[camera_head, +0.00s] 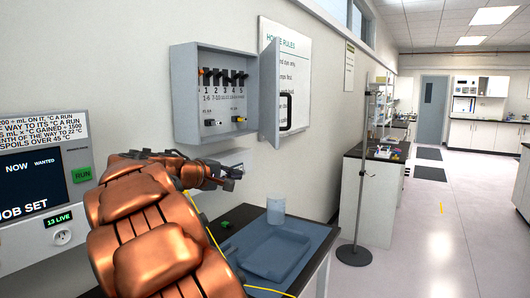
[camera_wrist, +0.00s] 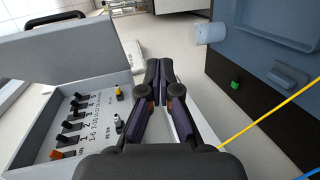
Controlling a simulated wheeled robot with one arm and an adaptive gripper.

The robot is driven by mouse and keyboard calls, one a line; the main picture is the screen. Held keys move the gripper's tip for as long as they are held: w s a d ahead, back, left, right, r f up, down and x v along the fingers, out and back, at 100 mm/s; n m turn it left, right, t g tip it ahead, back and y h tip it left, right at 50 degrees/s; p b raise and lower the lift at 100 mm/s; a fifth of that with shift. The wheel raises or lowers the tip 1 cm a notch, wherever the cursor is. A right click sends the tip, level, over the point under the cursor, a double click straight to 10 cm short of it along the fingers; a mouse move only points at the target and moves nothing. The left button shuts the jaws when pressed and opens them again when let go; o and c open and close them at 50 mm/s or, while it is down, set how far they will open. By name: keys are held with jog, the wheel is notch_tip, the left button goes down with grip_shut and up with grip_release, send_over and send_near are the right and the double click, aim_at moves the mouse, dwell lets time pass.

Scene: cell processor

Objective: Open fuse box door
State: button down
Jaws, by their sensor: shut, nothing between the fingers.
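The grey fuse box (camera_head: 190,120) hangs on the wall, and its row of switches shows. Its door (camera_head: 269,95) stands swung open on the right side, with a dark handle (camera_head: 286,111) on its face. In the wrist view the box (camera_wrist: 38,128) lies at left, with the door (camera_wrist: 75,48) and its handle (camera_wrist: 55,19) above it. My gripper (camera_head: 236,172) is below the box, apart from the door and handle. In the wrist view my gripper (camera_wrist: 159,66) has its fingers together with nothing between them.
A dark bench below holds a blue tray (camera_head: 247,262), a translucent cup (camera_head: 276,211) and a green block (camera_head: 225,224). A yellow cable (camera_wrist: 262,117) crosses the bench. A machine with a screen (camera_head: 32,185) stands at left.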

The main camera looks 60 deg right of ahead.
jog(key=w+d+r+h, duration=0.3)
jog(key=w+d+r, duration=0.1)
jog(key=r, duration=0.1)
jog(key=p, duration=0.3)
send_near(272, 144)
jog(key=w+d, duration=0.1)
jog(key=d, duration=0.4)
jog(key=shift+s+d+r+n, duration=0.15)
jog(key=shift+s+d+n, duration=0.15)
jog(key=shift+s+d, duration=0.3)
jog(key=shift+d, duration=0.1)
